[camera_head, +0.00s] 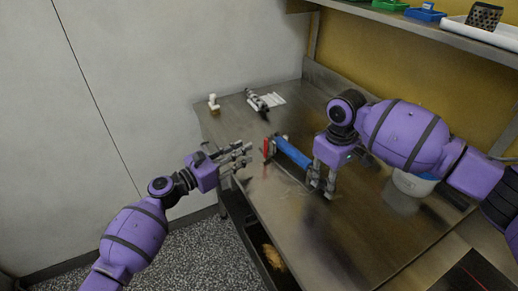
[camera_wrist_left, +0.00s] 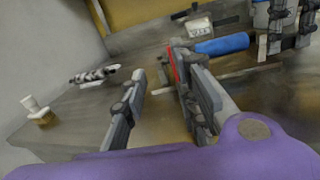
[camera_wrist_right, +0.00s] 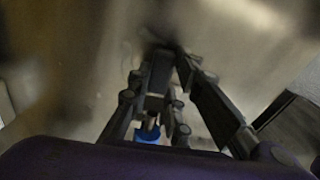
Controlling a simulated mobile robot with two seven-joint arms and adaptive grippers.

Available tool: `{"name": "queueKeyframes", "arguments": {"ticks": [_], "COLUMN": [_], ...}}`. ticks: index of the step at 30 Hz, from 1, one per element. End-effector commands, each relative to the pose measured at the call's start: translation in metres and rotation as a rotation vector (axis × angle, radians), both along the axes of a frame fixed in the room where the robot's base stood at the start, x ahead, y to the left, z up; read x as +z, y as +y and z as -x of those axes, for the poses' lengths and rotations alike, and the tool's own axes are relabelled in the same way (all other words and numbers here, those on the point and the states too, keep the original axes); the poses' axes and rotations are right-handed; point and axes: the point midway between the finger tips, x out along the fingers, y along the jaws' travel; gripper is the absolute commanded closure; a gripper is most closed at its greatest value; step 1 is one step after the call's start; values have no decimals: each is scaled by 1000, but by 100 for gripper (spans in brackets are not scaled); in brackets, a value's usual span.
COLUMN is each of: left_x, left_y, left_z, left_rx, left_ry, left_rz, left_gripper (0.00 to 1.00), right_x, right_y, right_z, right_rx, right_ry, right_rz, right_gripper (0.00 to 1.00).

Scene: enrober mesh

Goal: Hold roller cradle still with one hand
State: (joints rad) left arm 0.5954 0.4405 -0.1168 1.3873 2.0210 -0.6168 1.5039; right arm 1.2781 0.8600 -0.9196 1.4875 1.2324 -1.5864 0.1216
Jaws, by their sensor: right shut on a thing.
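A blue roller (camera_head: 292,152) lies in its roller cradle on the steel table, with a red upright piece (camera_head: 268,148) at its left end. The roller also shows in the left wrist view (camera_wrist_left: 222,44). My right gripper (camera_head: 321,189) points down at the roller's right end and is shut on the cradle there; its fingers hide the exact contact. The right wrist view shows only a bit of blue (camera_wrist_right: 148,135) between the fingers.
A white container (camera_head: 412,184) stands behind my right arm. A shelf (camera_head: 420,28) with bins overhangs the back. The front table is clear.

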Motion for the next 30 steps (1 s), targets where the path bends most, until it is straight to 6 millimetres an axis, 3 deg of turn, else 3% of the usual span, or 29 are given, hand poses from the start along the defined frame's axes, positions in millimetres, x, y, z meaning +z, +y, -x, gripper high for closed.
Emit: {"name": "queueKeyframes", "arguments": {"ticks": [9, 15, 20, 25, 30], "left_x": [0, -6, -9, -10, -9], "left_y": [-33, -39, -39, -42, -51], "left_z": [38, 69, 82, 75, 46], "left_rx": [306, 452, 511, 526, 526], "left_ry": [-13, 34, 62, 69, 68], "left_rz": [33, 53, 58, 59, 59], "left_gripper": [72, 72, 72, 72, 72], "right_x": [-1, -1, 0, 0, 0], "right_y": [0, 0, 0, 0, 0], "right_z": [1, 1, 1, 1, 0], "right_rx": [1, 1, 1, 1, 1], "right_ry": [3, 2, 2, 2, 1], "right_rz": [1, 1, 1, 1, 0], "right_gripper": [100, 100, 100, 100, 100]}}
